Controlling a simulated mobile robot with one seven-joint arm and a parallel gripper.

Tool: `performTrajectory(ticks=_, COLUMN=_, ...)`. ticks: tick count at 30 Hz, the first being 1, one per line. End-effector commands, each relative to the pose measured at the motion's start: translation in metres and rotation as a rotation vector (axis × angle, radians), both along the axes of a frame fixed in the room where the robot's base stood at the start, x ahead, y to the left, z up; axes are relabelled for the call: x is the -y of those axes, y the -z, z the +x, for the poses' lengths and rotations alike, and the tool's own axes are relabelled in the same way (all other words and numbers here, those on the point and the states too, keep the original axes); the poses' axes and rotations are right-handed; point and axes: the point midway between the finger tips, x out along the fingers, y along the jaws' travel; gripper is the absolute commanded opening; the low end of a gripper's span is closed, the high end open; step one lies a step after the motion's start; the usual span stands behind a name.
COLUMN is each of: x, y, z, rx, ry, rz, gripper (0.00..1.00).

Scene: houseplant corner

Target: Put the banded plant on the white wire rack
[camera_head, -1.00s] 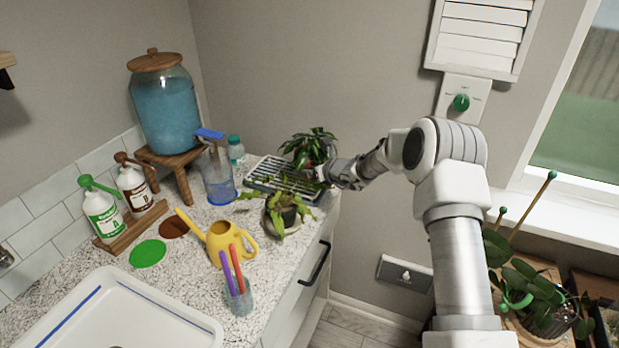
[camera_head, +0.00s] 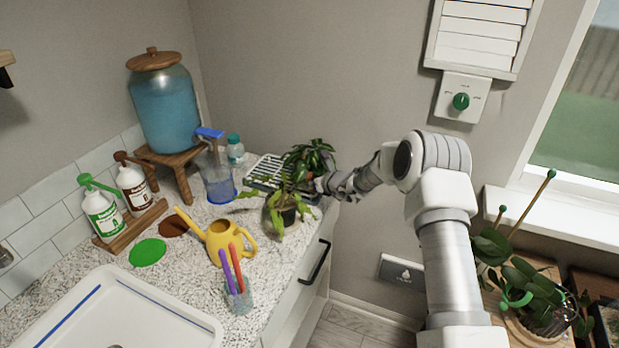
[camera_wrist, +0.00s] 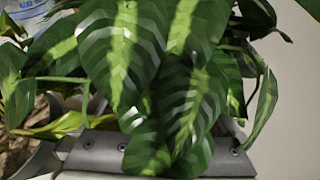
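The banded plant (camera_head: 305,157), with dark leaves striped in light green, is at the right end of the white wire rack (camera_head: 262,168) in the head view. Its leaves (camera_wrist: 150,70) fill much of the wrist view. My gripper (camera_head: 312,184) is at the plant's pot from the right and appears shut on it; leaves hide the fingertips. The plant overlaps the rack's right part. I cannot tell whether the pot touches the rack or hangs above it.
A plant with long lime leaves (camera_head: 283,208) stands just in front of the rack, close to my gripper.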

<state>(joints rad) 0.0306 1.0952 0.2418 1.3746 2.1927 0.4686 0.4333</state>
Motion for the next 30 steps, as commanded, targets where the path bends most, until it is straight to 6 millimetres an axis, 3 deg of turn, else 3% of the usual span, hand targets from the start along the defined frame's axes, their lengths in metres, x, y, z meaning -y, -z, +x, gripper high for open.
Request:
performTrajectory(ticks=8, x=0.0, y=-0.006, z=0.0, rx=0.0, ry=0.0, rz=0.0, gripper=1.0)
performTrajectory(ticks=30, x=0.061, y=-0.052, z=-0.082, rx=0.0, ry=0.001, rz=0.0, gripper=1.0)
